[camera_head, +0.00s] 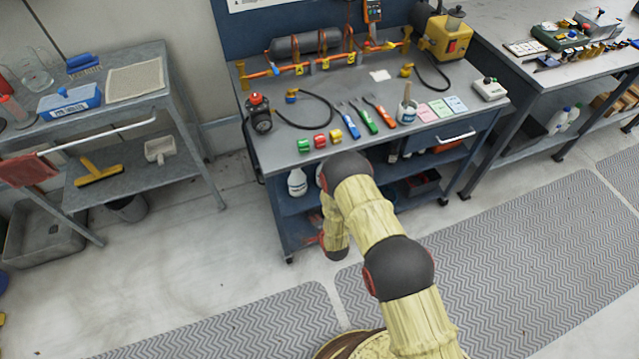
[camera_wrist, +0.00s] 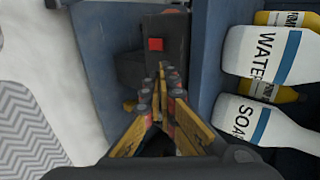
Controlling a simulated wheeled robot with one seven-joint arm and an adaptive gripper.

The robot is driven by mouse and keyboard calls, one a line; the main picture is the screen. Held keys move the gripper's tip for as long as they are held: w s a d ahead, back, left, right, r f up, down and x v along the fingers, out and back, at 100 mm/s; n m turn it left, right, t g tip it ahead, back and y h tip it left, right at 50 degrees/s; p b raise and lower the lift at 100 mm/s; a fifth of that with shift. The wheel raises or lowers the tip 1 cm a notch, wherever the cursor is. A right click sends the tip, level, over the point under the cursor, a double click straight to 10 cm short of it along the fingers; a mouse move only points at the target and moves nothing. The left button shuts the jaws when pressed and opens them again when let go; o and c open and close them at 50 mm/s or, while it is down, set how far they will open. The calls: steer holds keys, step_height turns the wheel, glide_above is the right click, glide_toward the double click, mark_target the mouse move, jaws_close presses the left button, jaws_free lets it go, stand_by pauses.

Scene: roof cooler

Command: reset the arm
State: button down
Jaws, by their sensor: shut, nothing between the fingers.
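My arm, pale yellow with dark joints, reaches up from the bottom of the head view and folds down in front of the blue workbench (camera_head: 290,225). My gripper is hidden behind the arm in the head view. In the wrist view my gripper (camera_wrist: 161,75) is shut, its yellow and dark fingers together with nothing between them. It is beside the lower part of the workbench, below the tabletop. White bottles labelled WATER (camera_wrist: 262,55) and SOAP (camera_wrist: 245,122) lie to the right of the fingers in the wrist view, apart from them.
The tabletop (camera_head: 283,158) holds coloured tools, a red-capped gauge (camera_head: 258,112), a hose and a pipe rig. A second bench (camera_head: 540,78) stands right. Bare floor (camera_head: 180,255) and grey mats (camera_head: 510,245) lie in front.

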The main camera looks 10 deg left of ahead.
steer(key=s+d+f+n+g+h, duration=0.2)
steer(key=s+d+f+n+g, duration=0.25)
steer(key=s+d+f, duration=0.35)
steer(key=s+d+r+n+g+h, duration=0.1)
steer(key=s+r+n+g+h, duration=0.1)
steer(key=s+r+n, duration=0.3)
steer(key=s+d+r+n+g+h, duration=0.15)
steer(key=d+r, duration=0.25)
steer(key=r, duration=0.8)
steer(key=s+d+r+n+g, duration=0.1)
steer(key=s+d+r, duration=0.15)
steer(key=r, duration=0.95)
steer(key=s+d+r+n+g, duration=0.15)
steer(key=d+r, duration=0.25)
steer(key=r, duration=0.8)
steer(key=s+d+r+t, duration=0.2)
steer(key=s+d+r, duration=0.1)
steer(key=r, duration=0.8)
steer(key=s+d+r+m+t+p, duration=0.1)
steer(key=s+d+r+t, duration=0.2)
steer(key=r, duration=0.8)
steer(key=s+d+r+t, duration=0.2)
steer(key=s+d+r, duration=0.3)
steer(key=r, duration=0.5)
steer(key=shift+s+d+r+m+p, duration=0.3)
steer(key=shift+d+r+m, duration=0.1)
steer(key=shift+d, duration=0.6)
